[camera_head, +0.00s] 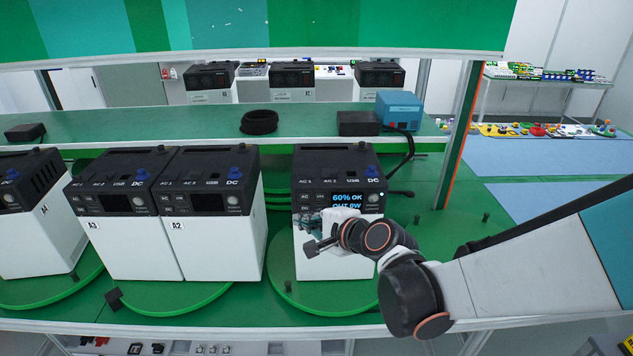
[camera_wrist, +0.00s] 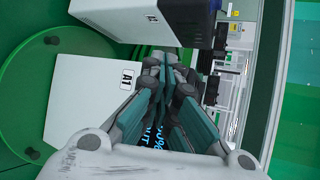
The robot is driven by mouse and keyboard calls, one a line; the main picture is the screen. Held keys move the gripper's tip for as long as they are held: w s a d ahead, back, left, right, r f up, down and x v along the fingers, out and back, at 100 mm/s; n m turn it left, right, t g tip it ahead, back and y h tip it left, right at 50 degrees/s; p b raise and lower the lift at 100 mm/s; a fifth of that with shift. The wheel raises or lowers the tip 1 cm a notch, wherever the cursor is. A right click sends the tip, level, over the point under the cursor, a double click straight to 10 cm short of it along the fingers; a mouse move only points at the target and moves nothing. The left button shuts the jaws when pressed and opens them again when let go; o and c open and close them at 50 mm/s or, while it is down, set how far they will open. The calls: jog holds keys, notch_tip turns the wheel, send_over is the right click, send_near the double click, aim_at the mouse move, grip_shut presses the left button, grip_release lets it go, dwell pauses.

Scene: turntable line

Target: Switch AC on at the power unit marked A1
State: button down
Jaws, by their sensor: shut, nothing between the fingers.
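The power unit marked A1 (camera_head: 309,262) is a white box with a black top and front panel, standing on a green turntable at the centre right. Its screen (camera_head: 345,200) is lit and reads "60% OK" and "OUT 0W". In the wrist view the unit (camera_wrist: 85,115) shows its A1 label, and blue screen text shows between my fingers. My gripper (camera_head: 308,226) is shut and empty at the front of this unit, by the lower left part of its black panel. In the wrist view my gripper (camera_wrist: 166,65) hides much of the panel. I cannot tell whether it touches a button.
Units A2 (camera_head: 223,243) and A3 (camera_head: 129,240), with dark screens, stand side by side to the left; A4 (camera_head: 45,240) is farther left. A blue box (camera_head: 399,109) and a black ring (camera_head: 259,122) sit on the shelf behind.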

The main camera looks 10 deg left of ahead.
aim_at(305, 196)
jog(key=s, duration=0.1)
jog(key=s+f, duration=0.1)
jog(key=shift+s+a+g, duration=0.3)
jog(key=shift+a+g, duration=0.05)
jog(key=shift+g, duration=0.05)
jog(key=shift+w, duration=0.1)
jog(key=w+a, duration=0.2)
jog(key=w, duration=0.6)
jog(key=shift+w, duration=0.25)
jog(key=shift+w, duration=0.15)
dwell(1.1)
jog(key=shift+w+a, duration=0.15)
jog(key=shift+w, duration=0.15)
jog(key=shift+w, duration=0.3)
dwell(0.7)
jog(key=shift+s, duration=0.1)
jog(key=shift+s+b, duration=0.3)
jog(key=shift+s, duration=0.35)
